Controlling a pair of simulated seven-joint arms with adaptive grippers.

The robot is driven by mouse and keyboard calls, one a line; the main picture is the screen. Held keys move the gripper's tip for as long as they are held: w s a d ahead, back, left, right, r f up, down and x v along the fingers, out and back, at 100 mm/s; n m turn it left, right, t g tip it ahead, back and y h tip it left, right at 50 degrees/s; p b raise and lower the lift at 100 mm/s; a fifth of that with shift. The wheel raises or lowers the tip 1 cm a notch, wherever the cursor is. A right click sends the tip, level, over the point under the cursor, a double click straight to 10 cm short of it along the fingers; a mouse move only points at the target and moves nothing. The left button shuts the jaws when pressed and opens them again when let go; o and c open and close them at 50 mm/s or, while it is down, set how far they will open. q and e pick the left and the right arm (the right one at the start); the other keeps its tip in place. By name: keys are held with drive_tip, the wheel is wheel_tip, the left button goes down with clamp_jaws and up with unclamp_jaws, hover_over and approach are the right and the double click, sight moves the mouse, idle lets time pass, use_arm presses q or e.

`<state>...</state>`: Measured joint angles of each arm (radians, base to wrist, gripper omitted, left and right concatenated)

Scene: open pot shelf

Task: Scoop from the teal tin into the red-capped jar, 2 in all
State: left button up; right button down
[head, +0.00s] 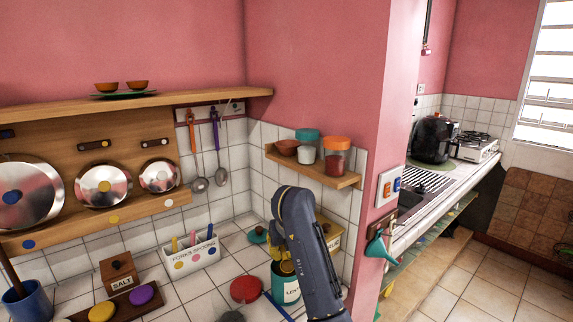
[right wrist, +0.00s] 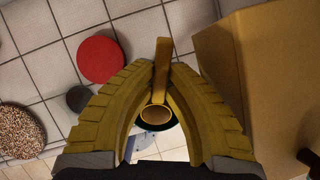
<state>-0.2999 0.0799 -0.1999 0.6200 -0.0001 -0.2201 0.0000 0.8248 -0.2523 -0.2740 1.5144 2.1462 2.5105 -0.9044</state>
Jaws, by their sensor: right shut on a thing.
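The teal tin (head: 286,288), with a white label partly reading "LEN", stands on the tiled counter, partly hidden by my right arm. My right gripper (head: 283,262) is at the tin's top. It is shut on a tan scoop, whose handle (right wrist: 161,68) and round end (right wrist: 155,115) show between the fingers in the right wrist view. How deep the scoop sits is hidden. A red round cap (head: 245,289) is on the counter left of the tin; it also shows in the right wrist view (right wrist: 100,59). I cannot make out the red-capped jar's body. My left gripper is not in view.
A teal lid (head: 258,236) lies behind the tin. A tan box (right wrist: 275,75) stands close beside the gripper. A speckled round thing (right wrist: 18,130) is at the wrist view's left. A wall shelf (head: 325,178) holds capped jars. A white utensil caddy (head: 188,255) stands left.

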drive_tip(key=shift+f, duration=0.4)
drive_tip(key=shift+r, duration=0.1)
